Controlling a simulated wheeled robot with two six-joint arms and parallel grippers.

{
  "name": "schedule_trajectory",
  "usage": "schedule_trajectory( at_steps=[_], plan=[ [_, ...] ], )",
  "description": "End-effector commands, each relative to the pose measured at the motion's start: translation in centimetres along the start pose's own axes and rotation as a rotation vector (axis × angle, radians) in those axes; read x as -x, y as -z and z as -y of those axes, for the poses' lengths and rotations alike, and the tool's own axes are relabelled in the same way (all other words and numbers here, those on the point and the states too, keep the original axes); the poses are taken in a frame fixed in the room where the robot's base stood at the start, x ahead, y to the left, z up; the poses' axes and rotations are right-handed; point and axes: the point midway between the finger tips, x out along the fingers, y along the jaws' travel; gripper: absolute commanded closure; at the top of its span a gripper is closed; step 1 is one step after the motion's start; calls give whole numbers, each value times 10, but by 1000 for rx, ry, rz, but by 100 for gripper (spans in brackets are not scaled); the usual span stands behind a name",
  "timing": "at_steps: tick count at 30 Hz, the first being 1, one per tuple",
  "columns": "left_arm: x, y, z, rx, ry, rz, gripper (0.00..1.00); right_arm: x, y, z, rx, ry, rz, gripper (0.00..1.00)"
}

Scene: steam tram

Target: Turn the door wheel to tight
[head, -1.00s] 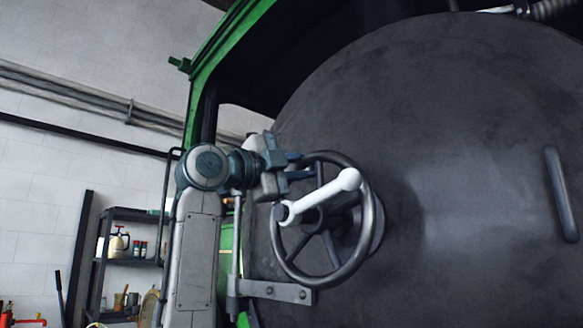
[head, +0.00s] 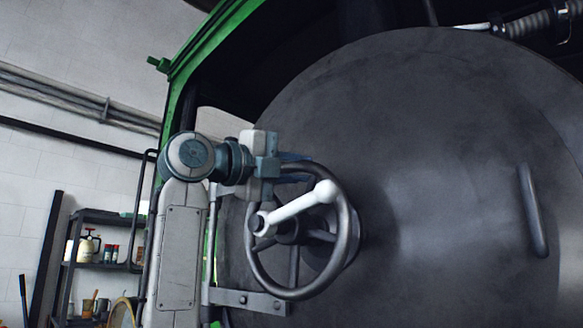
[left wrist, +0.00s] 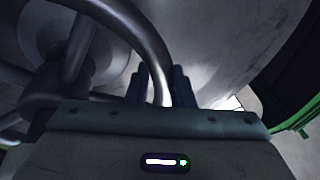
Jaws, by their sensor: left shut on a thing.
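The door wheel (head: 346,215) is a dark metal handwheel with spokes, mounted on the large dark round door (head: 440,170). A white lever handle (head: 298,206) crosses in front of its hub, slanting up to the right. My left gripper (head: 290,168) is at the top of the wheel and shut on its rim. In the left wrist view the rim (left wrist: 150,45) passes between the two fingers of my left gripper (left wrist: 161,88). The fingertips are partly hidden in the head view. My right gripper is not in view.
A metal bracket (head: 250,300) sits below the wheel at the door's left edge. A vertical grab bar (head: 532,210) is on the door at right. The green frame (head: 195,60) rises at left. A shelf (head: 100,265) with bottles stands by the wall.

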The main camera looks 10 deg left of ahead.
Motion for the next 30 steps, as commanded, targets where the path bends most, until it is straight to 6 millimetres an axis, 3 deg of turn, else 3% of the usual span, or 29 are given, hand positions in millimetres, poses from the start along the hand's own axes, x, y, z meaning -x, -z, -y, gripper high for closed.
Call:
schedule_trajectory(
  at_steps=[9,10,13,23,30],
  plan=[
    [1,1,5,-6,10,1,100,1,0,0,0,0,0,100],
    [1,1,5,-6,10,1,77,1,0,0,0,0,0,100],
    [0,1,4,-5,9,0,59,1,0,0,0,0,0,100],
    [3,1,0,-2,3,0,59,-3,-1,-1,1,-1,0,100],
    [42,2,-2,-5,5,3,59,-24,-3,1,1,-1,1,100]
  ],
)
